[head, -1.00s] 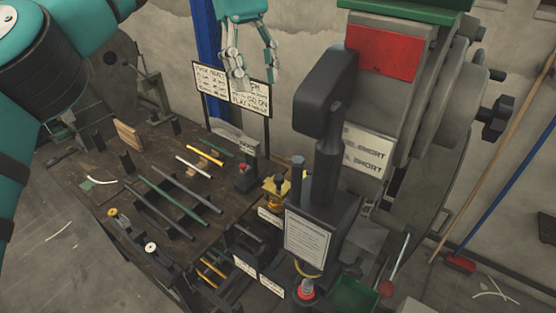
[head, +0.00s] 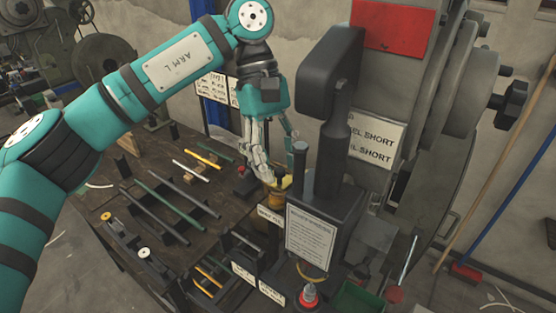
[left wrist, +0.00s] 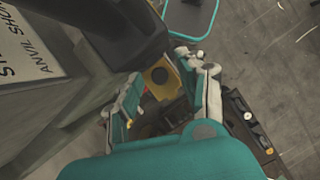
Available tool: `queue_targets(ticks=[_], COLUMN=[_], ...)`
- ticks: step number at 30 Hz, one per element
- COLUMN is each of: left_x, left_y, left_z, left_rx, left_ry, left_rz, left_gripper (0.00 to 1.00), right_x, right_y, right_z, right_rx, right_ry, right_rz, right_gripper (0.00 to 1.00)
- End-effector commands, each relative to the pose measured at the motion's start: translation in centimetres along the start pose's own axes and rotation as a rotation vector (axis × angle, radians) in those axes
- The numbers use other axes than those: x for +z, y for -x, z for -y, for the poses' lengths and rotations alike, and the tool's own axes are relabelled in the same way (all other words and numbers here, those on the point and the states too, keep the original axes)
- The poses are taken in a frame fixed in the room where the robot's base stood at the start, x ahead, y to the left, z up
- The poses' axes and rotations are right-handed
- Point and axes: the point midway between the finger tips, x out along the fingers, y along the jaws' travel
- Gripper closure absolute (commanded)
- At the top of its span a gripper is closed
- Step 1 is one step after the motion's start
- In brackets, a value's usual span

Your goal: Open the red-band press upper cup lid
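The red-band press (head: 390,25) fills the right of the head view, its red panel at the top. Low on its left side is a small yellow cup piece with a lid-like top (head: 276,196), partly hidden by my left gripper's fingers. In the left wrist view a yellow block with a dark round spot (left wrist: 160,76) shows between the fingers; I cannot tell whether its lid is open. My left gripper (head: 280,172) points down just above the yellow piece, fingers apart and holding nothing visible. It also shows in the left wrist view (left wrist: 168,84). Contact is unclear. My right gripper is out of view.
A black lever or column (head: 330,120) stands close to the right of my left gripper. A dark workbench (head: 120,195) with rods on racks lies left. A white notice plate (head: 310,238) faces front below. A red-topped part (head: 308,294) stands in front.

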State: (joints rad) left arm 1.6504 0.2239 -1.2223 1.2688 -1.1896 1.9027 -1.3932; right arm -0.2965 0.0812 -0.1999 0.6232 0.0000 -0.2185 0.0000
Motion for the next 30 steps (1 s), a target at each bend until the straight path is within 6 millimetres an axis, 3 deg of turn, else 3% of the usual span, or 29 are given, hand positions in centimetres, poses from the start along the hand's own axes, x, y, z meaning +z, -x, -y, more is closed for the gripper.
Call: queue_targets(ticks=[11, 20, 30], left_x=[0.02, 0.03, 0.0], left_y=[-0.7, -0.68, -0.72], left_z=[0.0, 0.0, -0.04], left_rx=[0.0, 0.0, 0.005], left_ry=[0.0, -0.001, 0.01], left_rz=[0.001, 0.001, 0.001], left_gripper=[0.6, 0.98, 1.0], right_x=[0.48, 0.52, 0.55], right_y=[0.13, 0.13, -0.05], right_z=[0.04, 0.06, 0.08], right_rx=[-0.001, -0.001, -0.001], right_ry=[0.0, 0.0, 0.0], right_rz=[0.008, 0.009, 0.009], right_gripper=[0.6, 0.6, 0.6])
